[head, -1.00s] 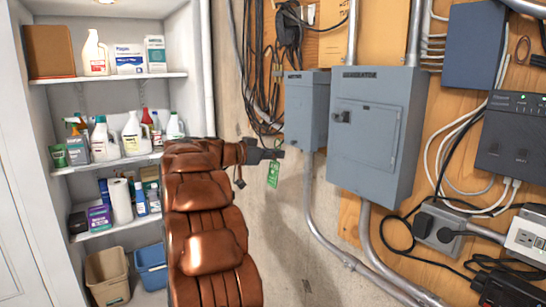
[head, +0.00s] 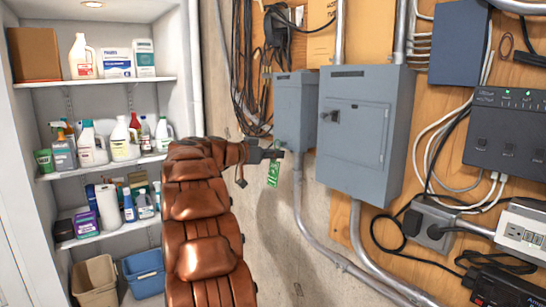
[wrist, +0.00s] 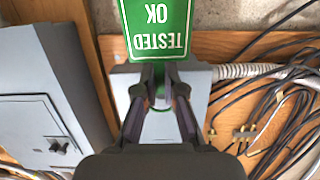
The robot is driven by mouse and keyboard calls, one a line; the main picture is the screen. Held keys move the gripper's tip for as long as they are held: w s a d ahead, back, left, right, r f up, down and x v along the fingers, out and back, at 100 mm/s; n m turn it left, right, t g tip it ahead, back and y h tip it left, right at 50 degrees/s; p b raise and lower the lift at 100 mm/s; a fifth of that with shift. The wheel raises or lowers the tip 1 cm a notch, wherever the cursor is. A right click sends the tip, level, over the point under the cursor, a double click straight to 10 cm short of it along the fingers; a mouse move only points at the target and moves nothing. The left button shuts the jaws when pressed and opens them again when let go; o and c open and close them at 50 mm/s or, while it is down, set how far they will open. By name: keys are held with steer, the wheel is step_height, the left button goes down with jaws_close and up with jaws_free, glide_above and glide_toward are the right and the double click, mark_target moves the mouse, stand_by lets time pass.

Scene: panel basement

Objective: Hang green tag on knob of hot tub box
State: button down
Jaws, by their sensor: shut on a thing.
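The green tag (head: 273,173) hangs from my gripper (head: 274,154) in the head view. In the wrist view the tag (wrist: 156,28) shows upside-down "TESTED OK" lettering, and my gripper (wrist: 160,82) is shut on its end. I cannot read which box is the hot tub box.
A smaller grey box (head: 296,100) is on the wall just above and right of my gripper. Black cables (head: 245,75) hang to its left. Conduit (head: 312,225) runs below. Shelves with bottles (head: 105,160) stand at left. Bare wall shows below the gripper.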

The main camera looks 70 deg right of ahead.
steer(key=shift+p+x, duration=0.65)
steer(key=shift+x, duration=0.6)
steer(key=shift+f, duration=0.15)
steer(key=c, duration=1.2)
jaws_free()
steer(key=f+p+v, duration=0.1)
steer(key=p+v, duration=0.1)
steer(key=v, duration=0.5)
steer(key=shift+w+a+p, duration=0.25)
steer(key=shift+a+p, duration=0.1)
steer(key=shift+a, duration=0.1)
steer(key=shift+f, duration=0.1)
stand_by(0.7)
